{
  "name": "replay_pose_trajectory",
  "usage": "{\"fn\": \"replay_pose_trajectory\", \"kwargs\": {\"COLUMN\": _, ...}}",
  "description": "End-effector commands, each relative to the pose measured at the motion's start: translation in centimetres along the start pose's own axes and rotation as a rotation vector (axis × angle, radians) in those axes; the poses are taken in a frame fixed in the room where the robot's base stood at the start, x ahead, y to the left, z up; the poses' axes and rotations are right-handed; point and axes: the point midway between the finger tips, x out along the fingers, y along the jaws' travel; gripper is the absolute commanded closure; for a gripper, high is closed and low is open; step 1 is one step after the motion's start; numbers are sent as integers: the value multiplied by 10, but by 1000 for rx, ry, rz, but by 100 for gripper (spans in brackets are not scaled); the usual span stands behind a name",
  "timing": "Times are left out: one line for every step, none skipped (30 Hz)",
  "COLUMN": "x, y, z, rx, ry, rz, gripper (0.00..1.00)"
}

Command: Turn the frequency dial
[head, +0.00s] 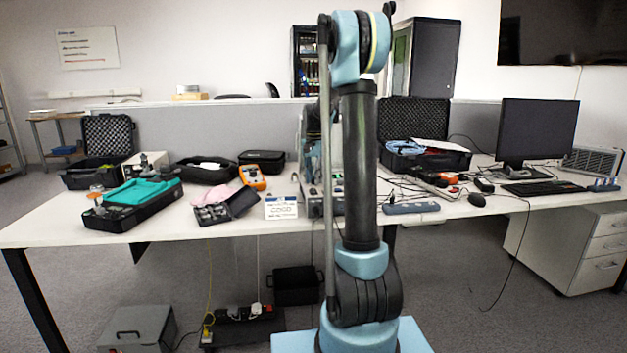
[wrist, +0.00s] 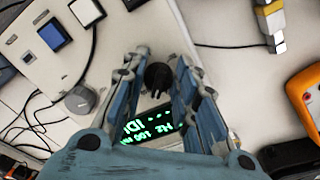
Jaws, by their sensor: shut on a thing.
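The black frequency dial (wrist: 158,77) shows in the middle of the wrist view, on a pale instrument panel. My gripper (wrist: 157,65) reaches down over it with one blue-grey finger on each side, shut on the dial. A display (wrist: 150,123) with green lit characters lies between the fingers, partly covered by them; part of its text reads "Hz". A grey knob (wrist: 81,98) sits left of the left finger, apart from it. In the head view my own arm hides the gripper and the dial.
The wrist view shows an orange meter (wrist: 304,92) at the right, a cable plug (wrist: 274,28) at the top right, and loose black cables at the left. In the head view, open cases, a white sign (head: 281,207) and a monitor (head: 537,128) stand on the white table (head: 60,222).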

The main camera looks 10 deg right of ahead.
Motion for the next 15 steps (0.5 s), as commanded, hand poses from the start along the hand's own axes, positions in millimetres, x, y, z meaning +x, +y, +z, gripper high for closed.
{"fn": "replay_pose_trajectory", "kwargs": {"x": 0, "y": -1, "z": 0, "rx": 35, "ry": -1, "rz": -1, "gripper": 97}}
{"fn": "replay_pose_trajectory", "kwargs": {"x": 0, "y": -2, "z": 0, "rx": 58, "ry": -1, "rz": -1, "gripper": 97}}
{"fn": "replay_pose_trajectory", "kwargs": {"x": 0, "y": -2, "z": 0, "rx": 88, "ry": -1, "rz": -2, "gripper": 97}}
{"fn": "replay_pose_trajectory", "kwargs": {"x": 0, "y": -2, "z": 0, "rx": 110, "ry": -1, "rz": -2, "gripper": 97}}
{"fn": "replay_pose_trajectory", "kwargs": {"x": 0, "y": -2, "z": 0, "rx": 131, "ry": -1, "rz": -2, "gripper": 97}}
{"fn": "replay_pose_trajectory", "kwargs": {"x": 0, "y": -3, "z": 0, "rx": 156, "ry": -1, "rz": -2, "gripper": 97}}
{"fn": "replay_pose_trajectory", "kwargs": {"x": 0, "y": -3, "z": 0, "rx": 174, "ry": -1, "rz": -2, "gripper": 97}}
{"fn": "replay_pose_trajectory", "kwargs": {"x": 0, "y": -3, "z": 0, "rx": 191, "ry": -1, "rz": -2, "gripper": 97}}
{"fn": "replay_pose_trajectory", "kwargs": {"x": 0, "y": -3, "z": 0, "rx": 212, "ry": -1, "rz": -2, "gripper": 97}}
{"fn": "replay_pose_trajectory", "kwargs": {"x": 0, "y": -4, "z": 0, "rx": 227, "ry": -1, "rz": -2, "gripper": 97}}
{"fn": "replay_pose_trajectory", "kwargs": {"x": 0, "y": -4, "z": 0, "rx": 239, "ry": -1, "rz": -2, "gripper": 97}}
{"fn": "replay_pose_trajectory", "kwargs": {"x": 0, "y": -4, "z": 0, "rx": 256, "ry": -1, "rz": -2, "gripper": 97}}
{"fn": "replay_pose_trajectory", "kwargs": {"x": 0, "y": -4, "z": 0, "rx": 266, "ry": -1, "rz": -2, "gripper": 97}}
{"fn": "replay_pose_trajectory", "kwargs": {"x": 0, "y": -4, "z": 0, "rx": 276, "ry": -1, "rz": -2, "gripper": 97}}
{"fn": "replay_pose_trajectory", "kwargs": {"x": 0, "y": -4, "z": 0, "rx": 288, "ry": -1, "rz": -2, "gripper": 97}}
